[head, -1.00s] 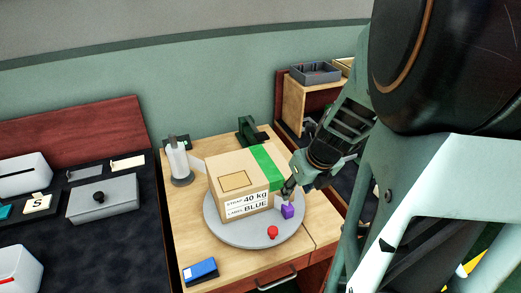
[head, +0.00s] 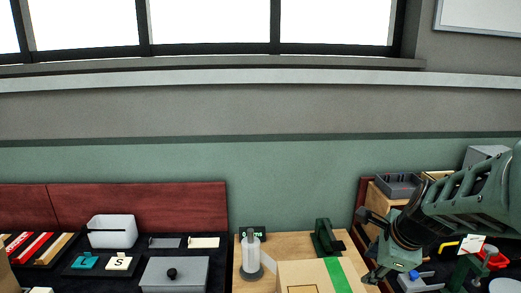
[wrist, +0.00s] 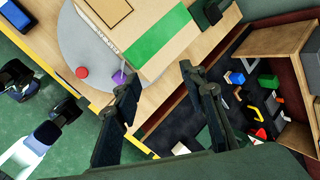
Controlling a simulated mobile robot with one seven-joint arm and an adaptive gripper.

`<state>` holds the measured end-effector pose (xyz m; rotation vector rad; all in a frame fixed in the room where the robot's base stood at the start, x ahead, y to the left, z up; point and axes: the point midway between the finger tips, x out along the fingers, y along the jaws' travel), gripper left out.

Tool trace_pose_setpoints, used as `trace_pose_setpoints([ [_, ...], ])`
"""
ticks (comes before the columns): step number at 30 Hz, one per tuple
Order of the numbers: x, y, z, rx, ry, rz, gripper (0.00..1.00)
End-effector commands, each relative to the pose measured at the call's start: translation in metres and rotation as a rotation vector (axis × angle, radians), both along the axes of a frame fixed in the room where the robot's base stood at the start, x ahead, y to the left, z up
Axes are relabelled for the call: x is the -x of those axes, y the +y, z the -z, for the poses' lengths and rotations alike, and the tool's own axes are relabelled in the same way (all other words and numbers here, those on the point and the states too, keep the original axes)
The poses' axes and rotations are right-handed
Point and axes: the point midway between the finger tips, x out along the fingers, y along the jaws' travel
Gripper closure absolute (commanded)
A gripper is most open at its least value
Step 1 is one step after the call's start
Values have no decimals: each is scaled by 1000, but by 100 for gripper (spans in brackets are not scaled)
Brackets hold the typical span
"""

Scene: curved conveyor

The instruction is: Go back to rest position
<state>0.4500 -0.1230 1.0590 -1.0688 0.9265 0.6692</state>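My gripper (head: 366,247) is raised to the right of the cardboard box (head: 300,275) in the head view. Its two fingers are spread apart with nothing between them. In the wrist view my gripper (wrist: 160,72) is also open, above the workbench edge. The box with its green strip (wrist: 157,42) sits on the grey round turntable (wrist: 75,35). A purple cube (wrist: 119,77) lies on the turntable beside the box, partly behind the left finger in the picture. The head view cuts off the turntable and cube at its lower edge.
A red knob (wrist: 82,72) is by the turntable's edge. A shelf (wrist: 280,45) and several scattered coloured parts lie to the right. The space above the benches is clear.

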Motion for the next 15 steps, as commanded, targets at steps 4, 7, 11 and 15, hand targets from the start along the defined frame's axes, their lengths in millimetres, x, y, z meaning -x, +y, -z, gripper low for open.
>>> trace_pose_setpoints([
  [4,-6,4,-18,60,-15,-129,62],
  [7,-9,6,-28,101,-25,-212,62],
  [11,5,26,-22,129,-38,-354,62],
  [15,20,47,-23,178,-57,-521,62],
])
